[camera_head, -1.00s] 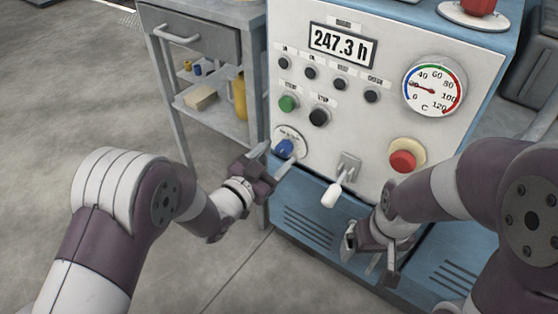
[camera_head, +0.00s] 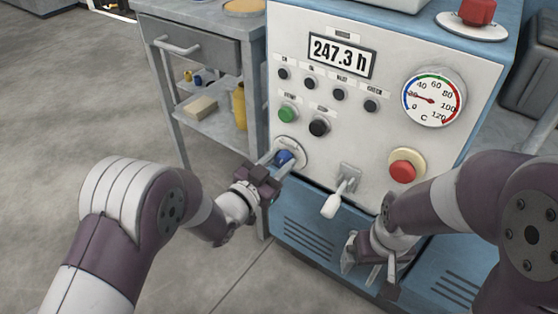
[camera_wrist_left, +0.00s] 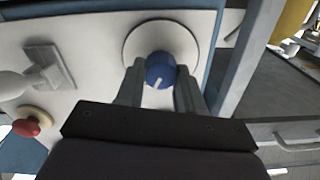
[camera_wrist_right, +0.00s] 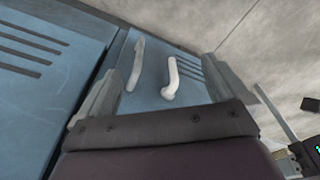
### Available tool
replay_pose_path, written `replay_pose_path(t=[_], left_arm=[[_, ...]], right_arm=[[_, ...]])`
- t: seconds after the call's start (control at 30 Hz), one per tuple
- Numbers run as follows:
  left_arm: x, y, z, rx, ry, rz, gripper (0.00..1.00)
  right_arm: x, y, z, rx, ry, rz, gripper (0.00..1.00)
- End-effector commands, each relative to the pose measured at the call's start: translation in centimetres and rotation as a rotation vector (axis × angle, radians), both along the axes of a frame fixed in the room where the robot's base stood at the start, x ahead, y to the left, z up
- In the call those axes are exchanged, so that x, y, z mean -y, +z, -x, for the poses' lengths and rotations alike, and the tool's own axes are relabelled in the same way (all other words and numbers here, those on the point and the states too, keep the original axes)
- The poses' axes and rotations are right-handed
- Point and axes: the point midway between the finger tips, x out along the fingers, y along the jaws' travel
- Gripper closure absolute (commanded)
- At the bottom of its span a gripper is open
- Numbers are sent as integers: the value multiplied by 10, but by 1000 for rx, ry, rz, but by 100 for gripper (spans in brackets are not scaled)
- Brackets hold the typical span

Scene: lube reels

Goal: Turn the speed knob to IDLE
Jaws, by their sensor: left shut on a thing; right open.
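The blue speed knob (camera_head: 284,157) sits on a round white dial plate (camera_head: 297,148) at the lower left of the panel. It also shows in the left wrist view (camera_wrist_left: 160,68), with a pale pointer line on its face; the plate's lettering is not readable. My left gripper (camera_head: 277,161) is at the knob, its fingers (camera_wrist_left: 160,85) on either side of it and shut on it. My right gripper (camera_head: 370,262) is open and empty, low in front of the blue lower cabinet; its fingers also show in the right wrist view (camera_wrist_right: 180,85).
A white-handled lever (camera_head: 331,205) projects from the panel right of the knob. A red button (camera_head: 403,168) sits further right. Green (camera_head: 287,113) and black (camera_head: 319,127) buttons are above the knob. A grey cart (camera_head: 205,90) stands close at the left.

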Motion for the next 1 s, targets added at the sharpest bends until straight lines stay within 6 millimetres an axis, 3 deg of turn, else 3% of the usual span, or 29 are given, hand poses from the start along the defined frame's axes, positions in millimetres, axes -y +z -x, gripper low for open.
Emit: replay_pose_path(t=[1.0], left_arm=[[-2, 0, -1, -497, 0, 675, 93]], right_arm=[[0, 74, 0, 0, 0, 0, 0]])
